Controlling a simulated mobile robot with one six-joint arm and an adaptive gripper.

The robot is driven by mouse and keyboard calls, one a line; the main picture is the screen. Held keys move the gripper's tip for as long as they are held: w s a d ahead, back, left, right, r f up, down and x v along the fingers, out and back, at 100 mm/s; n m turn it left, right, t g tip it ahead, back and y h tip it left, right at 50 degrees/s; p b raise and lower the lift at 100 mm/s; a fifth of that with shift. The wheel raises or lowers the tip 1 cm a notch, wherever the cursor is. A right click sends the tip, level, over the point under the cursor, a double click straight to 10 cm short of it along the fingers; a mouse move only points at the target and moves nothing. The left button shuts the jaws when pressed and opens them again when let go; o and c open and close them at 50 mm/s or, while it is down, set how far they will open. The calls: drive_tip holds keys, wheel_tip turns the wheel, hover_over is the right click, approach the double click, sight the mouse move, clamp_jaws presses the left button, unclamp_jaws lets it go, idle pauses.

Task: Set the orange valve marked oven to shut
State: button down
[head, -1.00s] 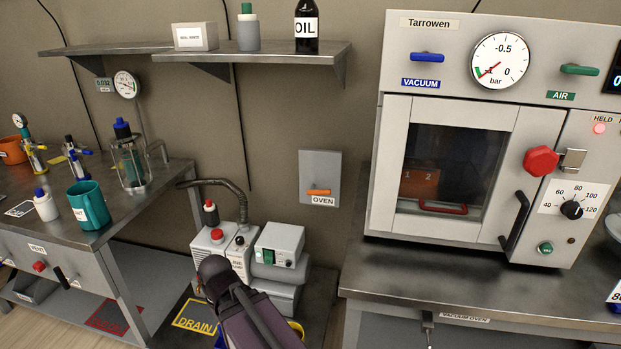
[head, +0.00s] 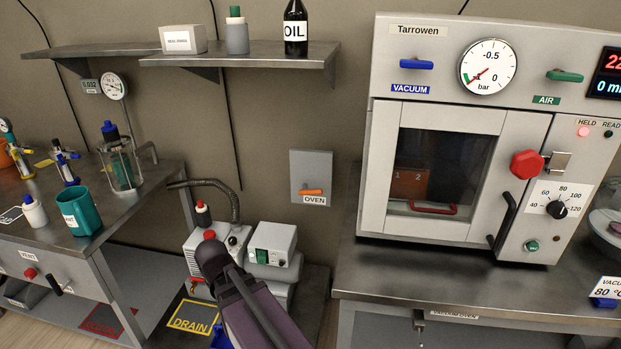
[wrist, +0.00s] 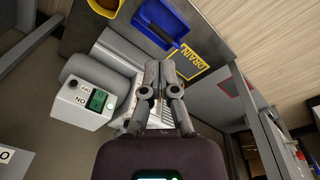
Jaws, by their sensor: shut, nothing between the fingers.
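The orange valve (head: 311,192) is a short lever on a grey wall plate (head: 322,169), with an OVEN label (head: 314,200) under it. The lever lies about level in the head view. My arm reaches in from the bottom of the head view, and the gripper's fingertips are hidden behind it there. In the wrist view my gripper (wrist: 158,68) is shut and empty, over the pump area. It is apart from the valve, which lies to the right of and above my arm in the head view. The wrist view does not show the lever.
The pump with its control box (head: 273,243) stands below the valve plate. The Tarrowen vacuum oven (head: 384,180) stands on a bench to the right. A bench with a teal mug (head: 82,213) is left. A shelf (head: 240,60) hangs above. The wall around the valve is clear.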

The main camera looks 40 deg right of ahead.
drive_tip(key=w+d+r+m+h+p, duration=0.2)
drive_tip(key=w+d+r+p, duration=0.3)
drive_tip(key=d, duration=0.6)
drive_tip(key=w+d+r+m+h+p, duration=0.2)
drive_tip(key=w+d+r+p, duration=0.3)
drive_tip(key=d+r+p, duration=0.4)
drive_tip(key=w+d+r+m+t+h+p, duration=0.1)
drive_tip(key=w+d+r+m+h+p, duration=0.2)
drive_tip(key=d+r+p, duration=0.4)
drive_tip(key=w+d+r, duration=0.1)
drive_tip(key=d+r, duration=0.4)
drive_tip(key=d, duration=0.1)
drive_tip(key=shift+w+d+r+m, duration=0.2)
drive_tip(key=shift+w+d+m, duration=0.1)
drive_tip(key=shift+w, duration=0.1)
drive_tip(key=shift+f, duration=0.15)
drive_tip(key=b, duration=0.8)
hover_over(311, 191)
drive_tip(key=w, duration=0.2)
drive_tip(key=f, duration=0.7)
drive_tip(key=shift+s+a+f, duration=0.15)
drive_tip(key=shift+a+f, duration=0.1)
drive_tip(key=shift+f, duration=0.1)
drive_tip(key=shift+s+d+f+b, duration=0.1)
drive_tip(key=shift+s+f+b, duration=0.35)
drive_tip(key=shift+f+b, duration=0.4)
drive_tip(key=shift+s+d+f+b, duration=0.1)
drive_tip(key=shift+s+f+b, duration=0.3)
drive_tip(key=shift+f+b, duration=0.45)
